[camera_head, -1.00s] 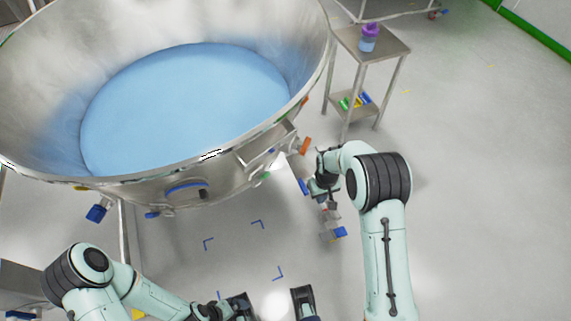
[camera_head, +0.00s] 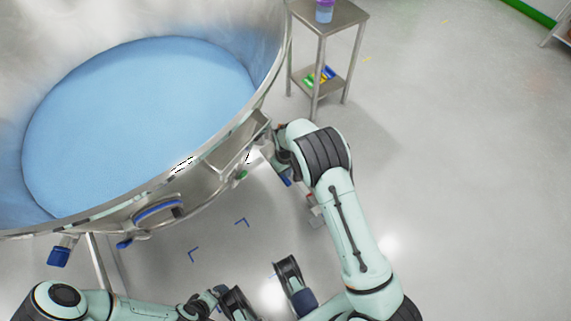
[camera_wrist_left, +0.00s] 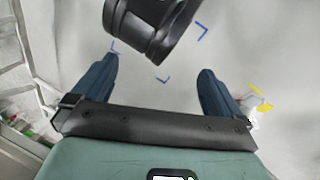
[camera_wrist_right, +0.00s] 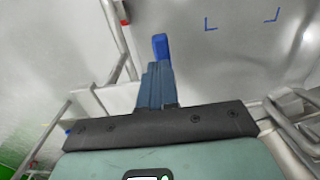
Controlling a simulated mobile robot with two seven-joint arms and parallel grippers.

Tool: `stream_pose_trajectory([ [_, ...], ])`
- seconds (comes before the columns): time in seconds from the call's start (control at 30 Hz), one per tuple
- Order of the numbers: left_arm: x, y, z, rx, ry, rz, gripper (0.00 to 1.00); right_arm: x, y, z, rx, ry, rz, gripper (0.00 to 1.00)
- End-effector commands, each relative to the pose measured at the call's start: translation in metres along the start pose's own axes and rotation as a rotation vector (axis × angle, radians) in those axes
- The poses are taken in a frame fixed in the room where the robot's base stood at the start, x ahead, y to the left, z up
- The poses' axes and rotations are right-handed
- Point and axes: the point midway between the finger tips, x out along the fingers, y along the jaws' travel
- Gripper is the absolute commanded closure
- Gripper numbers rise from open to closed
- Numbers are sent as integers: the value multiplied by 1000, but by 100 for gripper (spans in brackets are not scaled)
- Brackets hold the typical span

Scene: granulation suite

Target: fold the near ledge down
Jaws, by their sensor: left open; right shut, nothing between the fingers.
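A steel ledge (camera_head: 240,150) is fixed to the outside of the big vessel's rim, on the side toward my right arm. It looks raised, but its exact angle is hard to tell. My right gripper (camera_wrist_right: 158,68) is shut and empty, beside and below the ledge's right end. My left gripper (camera_wrist_left: 158,68) is open and empty, low over the floor away from the ledge.
The steel vessel (camera_head: 175,185) holds blue material and has blue-handled fittings (camera_head: 59,255) below its rim. A small steel side table (camera_head: 335,14) with a purple-topped container (camera_head: 324,12) stands behind my right arm. The floor at right is clear.

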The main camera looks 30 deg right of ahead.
Motion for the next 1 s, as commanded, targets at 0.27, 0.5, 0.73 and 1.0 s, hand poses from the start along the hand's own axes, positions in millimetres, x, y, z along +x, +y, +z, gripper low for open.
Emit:
stream_pose_trajectory([
  [0.27,9,-3,-12,-3,36,-2,0,28,0,0,0,0,0,100],
  [0.5,8,-3,-14,-3,39,-2,0,28,0,0,0,1,0,100],
  [0.73,9,-3,-13,-3,38,-2,0,29,0,0,-1,0,7,100],
  [1.0,11,-4,-15,-3,44,-3,0,42,-6,1,-6,-3,97,100],
])
